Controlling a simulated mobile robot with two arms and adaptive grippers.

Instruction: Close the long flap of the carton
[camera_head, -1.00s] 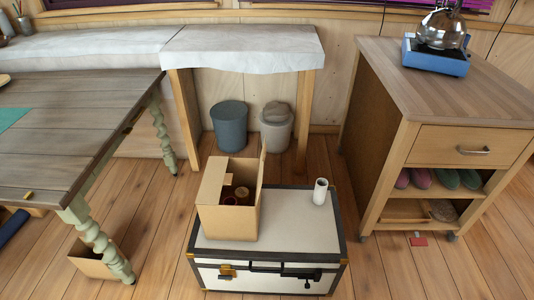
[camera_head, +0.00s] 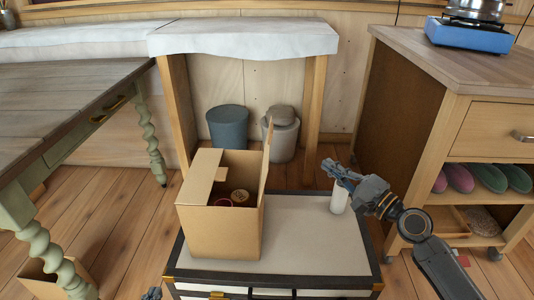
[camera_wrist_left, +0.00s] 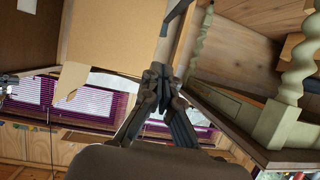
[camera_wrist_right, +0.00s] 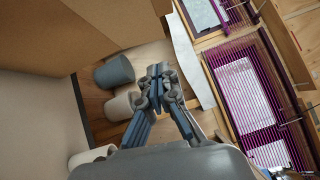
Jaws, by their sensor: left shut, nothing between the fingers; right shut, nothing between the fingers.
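The carton (camera_head: 217,235) stands on the white trunk lid. Its long flap (camera_head: 265,150) stands upright along the right side; a flap (camera_head: 200,175) covers the left part of the top. Two round, dark items (camera_head: 240,196) show inside. My right gripper (camera_head: 327,168) is shut and empty, right of the carton and apart from it, above the white cylinder. The right wrist view shows its closed fingers (camera_wrist_right: 158,70) and the carton's wall (camera_wrist_right: 75,30). My left gripper (camera_head: 152,293) barely shows at the bottom edge; the left wrist view shows it shut (camera_wrist_left: 158,75) near the carton (camera_wrist_left: 110,35).
The trunk (camera_head: 310,235) has free room right of the carton. A white cylinder (camera_head: 339,200) stands there, partly behind my right gripper. A green-legged table (camera_head: 60,100) is at left, a wooden cabinet (camera_head: 410,130) at right. Two bins (camera_head: 228,127) stand behind.

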